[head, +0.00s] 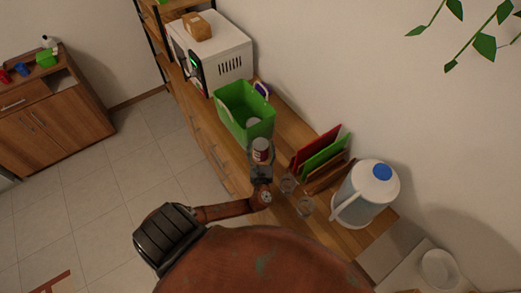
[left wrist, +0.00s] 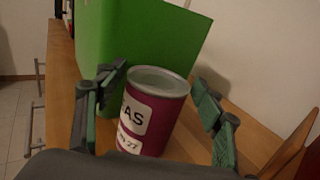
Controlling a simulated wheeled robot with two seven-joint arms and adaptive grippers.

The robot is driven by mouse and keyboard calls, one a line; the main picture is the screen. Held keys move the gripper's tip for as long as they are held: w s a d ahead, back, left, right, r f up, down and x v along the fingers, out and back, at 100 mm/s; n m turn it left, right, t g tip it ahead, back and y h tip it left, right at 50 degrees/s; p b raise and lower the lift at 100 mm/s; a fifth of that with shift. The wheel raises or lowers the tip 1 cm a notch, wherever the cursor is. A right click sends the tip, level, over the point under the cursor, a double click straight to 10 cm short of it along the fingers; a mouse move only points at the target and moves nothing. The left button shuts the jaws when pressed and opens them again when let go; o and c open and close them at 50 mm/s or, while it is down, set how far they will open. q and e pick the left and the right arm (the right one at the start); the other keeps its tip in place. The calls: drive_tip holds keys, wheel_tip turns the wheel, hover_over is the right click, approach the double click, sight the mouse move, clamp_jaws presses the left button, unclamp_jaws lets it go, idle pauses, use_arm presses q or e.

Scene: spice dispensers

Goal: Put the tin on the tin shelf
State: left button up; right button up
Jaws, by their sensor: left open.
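A dark red tin (left wrist: 152,108) with a grey lid and a white label stands upright on the wooden counter. In the head view the tin (head: 261,150) shows just in front of the green bin. My left gripper (left wrist: 160,108) is open, with one finger on each side of the tin and visible gaps between them. In the head view my left gripper (head: 260,163) is low at the counter beside the tin. My right gripper is not in view. I cannot tell which surface is the tin shelf.
The green bin (head: 231,110) stands right behind the tin. A white microwave (head: 212,50) with a small box is farther back. Glasses (head: 288,184), upright cutting boards (head: 317,150) and a water jug (head: 367,190) stand to the right. A wooden cabinet (head: 60,115) stands far left.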

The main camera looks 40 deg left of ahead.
use_arm(q)
drive_tip(key=shift+w+a+f, duration=0.1)
drive_tip(key=shift+w+a, duration=0.4)
drive_tip(key=shift+c, duration=0.3)
drive_tip(key=c, duration=1.3)
drive_tip(key=shift+c, duration=0.8)
drive_tip(key=shift+r, duration=0.2)
